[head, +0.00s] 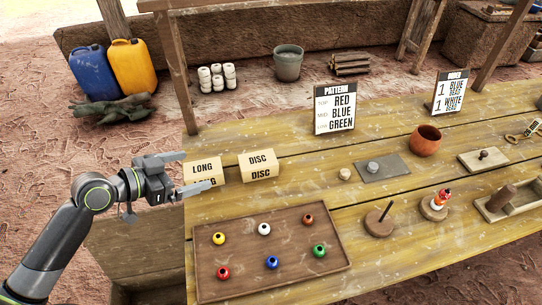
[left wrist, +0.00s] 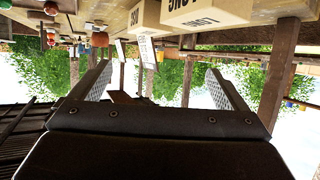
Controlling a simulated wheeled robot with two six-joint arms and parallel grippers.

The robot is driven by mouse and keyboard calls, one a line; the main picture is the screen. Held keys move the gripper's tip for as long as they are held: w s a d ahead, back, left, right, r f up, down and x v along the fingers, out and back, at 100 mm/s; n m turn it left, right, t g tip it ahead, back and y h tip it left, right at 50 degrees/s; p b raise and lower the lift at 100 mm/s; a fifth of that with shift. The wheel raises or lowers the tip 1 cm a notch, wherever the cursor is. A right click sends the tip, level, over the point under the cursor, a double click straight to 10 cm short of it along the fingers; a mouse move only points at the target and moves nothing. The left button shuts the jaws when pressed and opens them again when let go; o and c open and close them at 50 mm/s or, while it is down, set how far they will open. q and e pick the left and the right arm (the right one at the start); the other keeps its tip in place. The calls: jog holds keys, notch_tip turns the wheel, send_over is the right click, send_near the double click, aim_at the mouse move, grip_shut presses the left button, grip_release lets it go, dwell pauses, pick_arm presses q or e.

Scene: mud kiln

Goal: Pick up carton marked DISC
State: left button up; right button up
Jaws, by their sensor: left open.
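The carton marked DISC (head: 258,165) is a small tan box with black lettering, standing on the left part of the wooden table. The carton marked LONG (head: 203,170) stands just left of it, nearer my left gripper. My left gripper (head: 195,171) is open, with its fingers pointing right at the table's left edge, around or just in front of the LONG carton; I cannot tell if they touch it. The left wrist view is upside down and shows two open fingers (left wrist: 160,88) with nothing between them. Two cartons show at its top, the nearer one (left wrist: 208,14) cut off.
A brown tray (head: 205,284) with several coloured beads lies in front of the cartons. A PATTERN sign (head: 335,109), a grey pad (head: 398,163), a clay pot (head: 426,141) and peg stands (head: 379,224) stand to the right. A wooden post (head: 178,75) rises behind the LONG carton.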

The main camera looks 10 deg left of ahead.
pick_arm(q)
jog(key=d+r, duration=0.1)
jog(key=d, duration=0.1)
jog(key=p, duration=0.1)
send_near(254, 161)
jog(key=w, duration=0.1)
jog(key=w+d, duration=0.1)
jog(key=shift+w+d+r+m+h, duration=0.15)
jog(key=shift+w+d+m+h, duration=0.05)
jog(key=shift+w+m+h, duration=0.1)
jog(key=shift+s+f+p+x, duration=0.1)
jog(key=shift+f+p+x, duration=0.15)
jog(key=shift+x, duration=0.8)
jog(key=shift+s+f+p+x, duration=0.1)
jog(key=shift+f+p+x, duration=0.1)
jog(key=shift+x, duration=0.8)
jog(key=shift+s+f+p+x, duration=0.1)
jog(key=shift+f+p+x, duration=0.15)
jog(key=shift+x, duration=0.8)
jog(key=shift+a, duration=0.1)
pick_arm(e)
jog(key=r, duration=0.1)
jog(key=w+d+r, duration=0.1)
jog(key=shift+w+d+r, duration=0.15)
jog(key=shift+w+r, duration=0.15)
pick_arm(q)
jog(key=c, duration=1.5)
